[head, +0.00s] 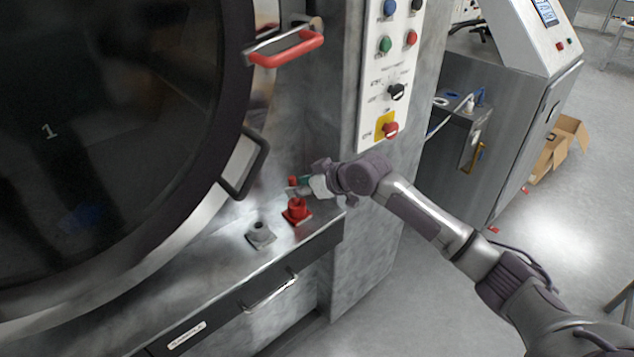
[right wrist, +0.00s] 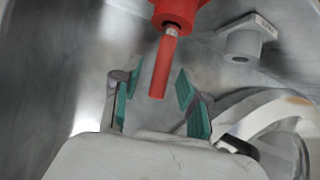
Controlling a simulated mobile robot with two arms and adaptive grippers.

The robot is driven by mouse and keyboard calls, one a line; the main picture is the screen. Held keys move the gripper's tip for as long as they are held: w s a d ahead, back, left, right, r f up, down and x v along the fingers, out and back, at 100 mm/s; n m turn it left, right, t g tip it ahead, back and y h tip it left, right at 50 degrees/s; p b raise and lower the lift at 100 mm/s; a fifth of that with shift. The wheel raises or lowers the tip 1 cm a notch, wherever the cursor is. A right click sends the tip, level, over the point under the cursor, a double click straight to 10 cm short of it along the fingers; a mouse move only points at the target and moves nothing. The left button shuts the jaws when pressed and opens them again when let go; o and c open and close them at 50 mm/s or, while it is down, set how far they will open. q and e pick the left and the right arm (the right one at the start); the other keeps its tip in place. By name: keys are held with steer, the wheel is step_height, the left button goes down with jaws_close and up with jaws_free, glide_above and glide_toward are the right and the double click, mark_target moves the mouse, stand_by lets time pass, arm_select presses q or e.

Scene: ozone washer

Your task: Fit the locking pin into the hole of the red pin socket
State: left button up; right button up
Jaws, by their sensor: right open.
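The red pin socket (head: 297,210) stands on the steel ledge below the round door; it also shows at the top of the right wrist view (right wrist: 178,10). The locking pin (right wrist: 161,68) has a red handle and a short metal shaft. Its shaft meets the socket's mouth and appears to sit in the hole; how deep is hidden. In the head view the pin's red end (head: 293,181) shows just above the socket. My right gripper (head: 303,184) is open, its green-padded fingers (right wrist: 157,88) on either side of the handle with gaps. My left gripper is out of view.
A grey socket (head: 260,235) stands on the ledge left of the red one. The door's dark handle (head: 246,167) and a red-gripped lever (head: 288,46) stick out nearby. A control panel (head: 388,70) with buttons is above my right arm.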

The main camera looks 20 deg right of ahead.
steer(key=b+v, duration=0.1)
steer(key=v, duration=0.9)
